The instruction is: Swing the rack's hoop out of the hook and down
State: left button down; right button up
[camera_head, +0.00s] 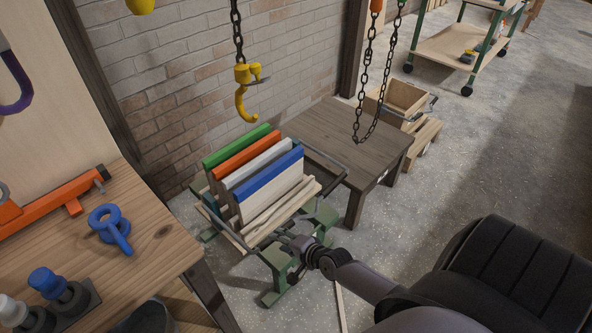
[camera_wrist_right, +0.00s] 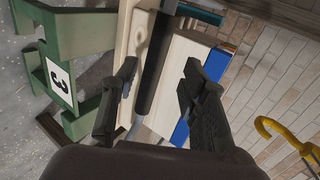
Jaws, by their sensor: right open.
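The rack (camera_head: 216,208) stands on green trestle feet and holds upright green, orange, white and blue-edged panels. The yellow hook (camera_head: 243,100) hangs on a chain above and behind it, with nothing seen in its bend; it also shows in the right wrist view (camera_wrist_right: 283,133). A dark bar of the hoop (camera_head: 226,228) lies low along the rack's side. My right gripper (camera_head: 297,246) is at the rack's near right end. In the right wrist view its open fingers (camera_wrist_right: 157,84) stand either side of a thick dark bar (camera_wrist_right: 155,62), apparently the hoop's grip. My left gripper is out of view.
A dark wooden table (camera_head: 340,135) stands close behind the rack, with a looped chain (camera_head: 362,105) hanging over it. A workbench (camera_head: 160,235) with a blue ring-shaped part (camera_head: 108,222) is at left. A wooden crate (camera_head: 405,98) is farther back. Open floor lies right.

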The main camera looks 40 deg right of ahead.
jog(key=a+v, duration=0.1)
jog(key=v, duration=0.7)
jog(key=shift+s+d, duration=0.15)
jog(key=shift+d, duration=0.35)
jog(key=s+a+f+n+g+h+p, duration=0.1)
jog(key=s+f+n+g, duration=0.25)
jog(key=s+f, duration=0.5)
jog(key=s+a+f+n+g+p, duration=0.15)
jog(key=s+f+n, duration=0.4)
jog(key=f, duration=0.55)
jog(key=s+a+f+n+g, duration=0.1)
jog(key=s+f+n, duration=0.1)
jog(key=s, duration=0.4)
jog(key=s+a+f+n+g+p, duration=0.1)
jog(key=s+a+f+n+g, duration=0.1)
jog(key=s, duration=0.5)
jog(key=s+a+f+n+g+p, duration=0.1)
jog(key=s+a+f+n+g, duration=0.1)
jog(key=s+f+n, duration=0.2)
jog(key=s+n, duration=0.1)
jog(key=s, duration=0.1)
jog(key=shift+s+f+n+h, duration=0.25)
jog(key=shift+n+h, duration=0.05)
jog(key=shift+n, duration=0.1)
jog(key=shift+o, duration=0.2)
